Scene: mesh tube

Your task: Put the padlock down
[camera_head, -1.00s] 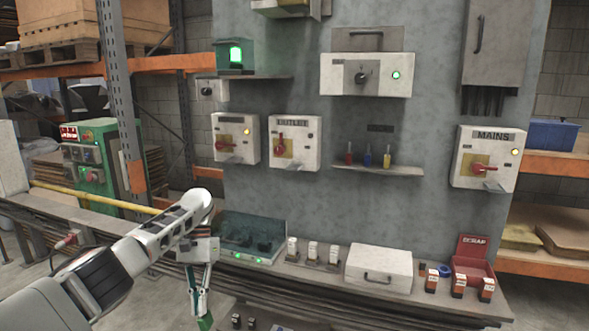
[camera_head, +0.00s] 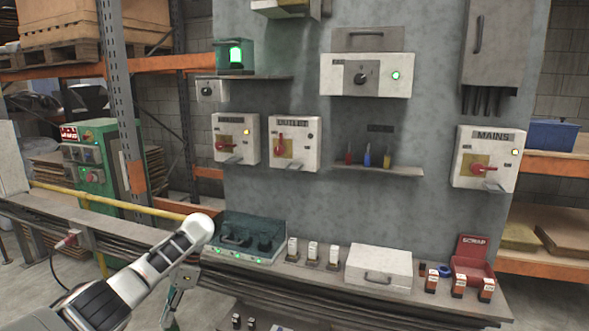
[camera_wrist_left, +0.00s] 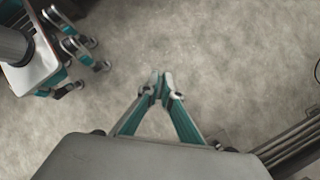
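My left gripper (camera_head: 170,318) hangs low in front of the bench, left of the teal box. In the left wrist view the fingertips of my left gripper (camera_wrist_left: 166,82) are together, with nothing visible between them and bare floor beyond. I cannot make out a padlock for certain. Dark, lock-like shapes (camera_head: 264,243) stand in the teal box (camera_head: 222,250) on the bench, above a row of green lights. My right gripper (camera_wrist_left: 88,63) shows at the upper left of the left wrist view, its fingers apart and empty.
The bench carries small white-topped blocks (camera_head: 313,250), a white case (camera_head: 379,268) and a red SCRAP bin (camera_head: 474,265). Switch boxes, including MAINS (camera_head: 488,157), hang on the grey panel above. A yellow rail (camera_head: 110,202) runs behind my left arm.

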